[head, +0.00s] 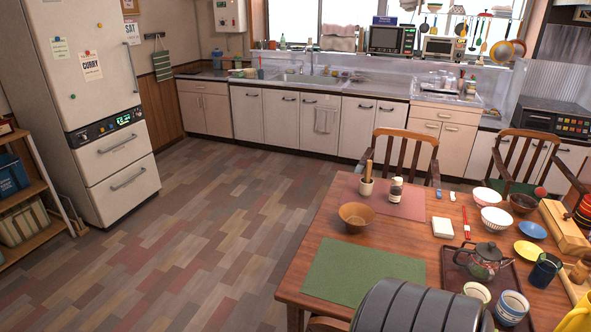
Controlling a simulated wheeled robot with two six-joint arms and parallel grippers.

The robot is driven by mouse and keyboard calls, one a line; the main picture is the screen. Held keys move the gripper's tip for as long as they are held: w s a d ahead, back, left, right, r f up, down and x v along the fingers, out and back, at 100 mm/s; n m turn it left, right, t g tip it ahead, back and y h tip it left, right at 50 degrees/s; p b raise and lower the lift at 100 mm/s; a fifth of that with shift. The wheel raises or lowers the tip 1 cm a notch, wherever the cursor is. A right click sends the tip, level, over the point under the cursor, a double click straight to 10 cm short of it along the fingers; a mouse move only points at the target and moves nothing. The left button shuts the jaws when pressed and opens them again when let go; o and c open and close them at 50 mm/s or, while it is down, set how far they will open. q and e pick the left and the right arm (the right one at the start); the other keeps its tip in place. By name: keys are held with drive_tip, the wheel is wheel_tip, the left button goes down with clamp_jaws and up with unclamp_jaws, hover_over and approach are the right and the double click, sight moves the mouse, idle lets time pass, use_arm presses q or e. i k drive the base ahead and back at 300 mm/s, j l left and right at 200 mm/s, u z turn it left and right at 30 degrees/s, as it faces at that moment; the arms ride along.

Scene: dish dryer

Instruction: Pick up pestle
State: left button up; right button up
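A brown wooden stick that looks like the pestle (368,169) stands upright in a small pale cup (366,187) at the back left of the wooden table. The cup is at the left side of a reddish placemat (405,203). A brown bowl (356,222) sits in front of the cup. A small dark bottle with a white cap (396,190) stands just right of the cup. Neither of my grippers shows in the head view.
The table (412,235) carries a green mat (365,271), a dark tray with a teapot (482,258), and several bowls. A dark ribbed object (420,308) blocks part of the near edge. Chairs (404,149) stand behind the table. The floor (190,250) to the left is clear.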

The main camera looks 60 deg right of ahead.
sight(368, 165)
drive_tip(key=i+j+z, duration=0.1)
drive_tip(key=i+z, duration=0.2)
drive_tip(key=i, duration=0.15)
drive_tip(key=i+j+z, duration=0.3)
drive_tip(key=i, duration=0.15)
drive_tip(key=i+z, duration=0.15)
drive_tip(key=z, duration=0.3)
drive_tip(key=i+z, duration=0.15)
drive_tip(key=z, duration=0.3)
drive_tip(key=i+z, duration=0.15)
drive_tip(key=z, duration=0.3)
drive_tip(key=i+j+z, duration=0.15)
drive_tip(key=z, duration=0.3)
